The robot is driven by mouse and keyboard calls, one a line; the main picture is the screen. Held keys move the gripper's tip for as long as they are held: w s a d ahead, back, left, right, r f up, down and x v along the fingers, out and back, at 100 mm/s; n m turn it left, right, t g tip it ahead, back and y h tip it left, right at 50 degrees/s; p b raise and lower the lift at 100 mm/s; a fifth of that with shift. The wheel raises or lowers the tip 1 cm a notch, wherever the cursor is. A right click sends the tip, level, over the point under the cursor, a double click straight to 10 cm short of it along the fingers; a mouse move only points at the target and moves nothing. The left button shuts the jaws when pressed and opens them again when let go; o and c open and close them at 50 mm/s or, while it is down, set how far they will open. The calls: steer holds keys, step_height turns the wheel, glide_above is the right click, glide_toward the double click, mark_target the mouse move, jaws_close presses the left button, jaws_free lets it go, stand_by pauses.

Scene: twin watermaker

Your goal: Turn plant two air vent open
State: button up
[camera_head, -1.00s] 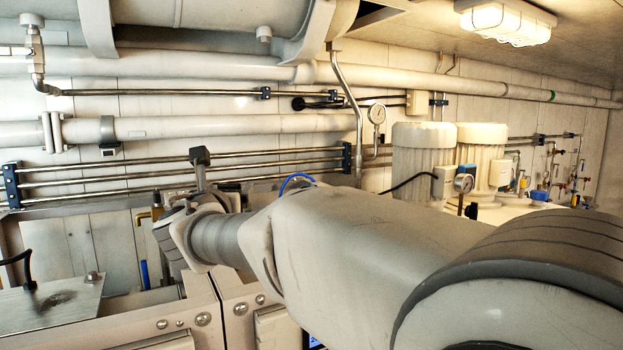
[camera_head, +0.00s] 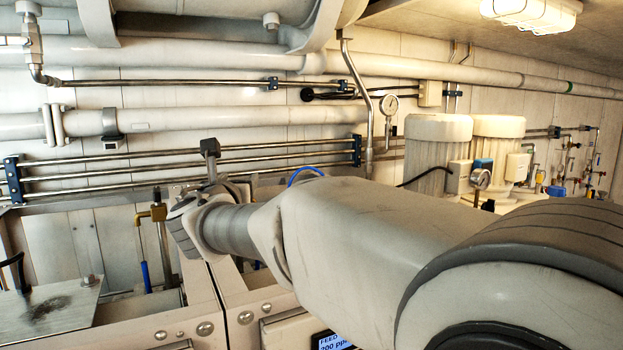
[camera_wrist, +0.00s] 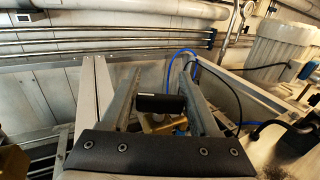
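In the wrist view, my gripper (camera_wrist: 161,75) points away from the camera with its two grey fingers wide apart. A short black handle (camera_wrist: 160,103) lies crosswise in the gap between the fingers. Whether its ends touch the fingers is not clear. Below it, a brass fitting (camera_wrist: 158,124) shows partly, with a bit of blue beside it; the dark palm edge hides the rest. I cannot tell from any label whether this is the plant two air vent.
A brass valve with a pipe (camera_head: 158,213) stands left of my wrist in the head view. A blue hose (camera_wrist: 182,55) curves behind the right finger. Steel rails (camera_head: 110,170) run along the back wall. White motor housings (camera_head: 437,150) and a gauge (camera_head: 480,179) stand at right.

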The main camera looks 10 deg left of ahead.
jaws_close()
steer(key=n+g+y+b, duration=0.1)
steer(key=y+b, duration=0.1)
steer(key=b, duration=0.1)
steer(key=n+g+y+b, duration=0.1)
steer(key=n+y+b, duration=0.1)
steer(key=b, duration=0.2)
steer(key=a+n+g+y+b, duration=0.1)
steer(key=n+y+b, duration=0.1)
steer(key=y+b, duration=0.1)
steer(key=shift+s+g, duration=0.3)
steer(key=shift+a, duration=0.1)
steer(key=shift+o, duration=2.3)
jaws_free()
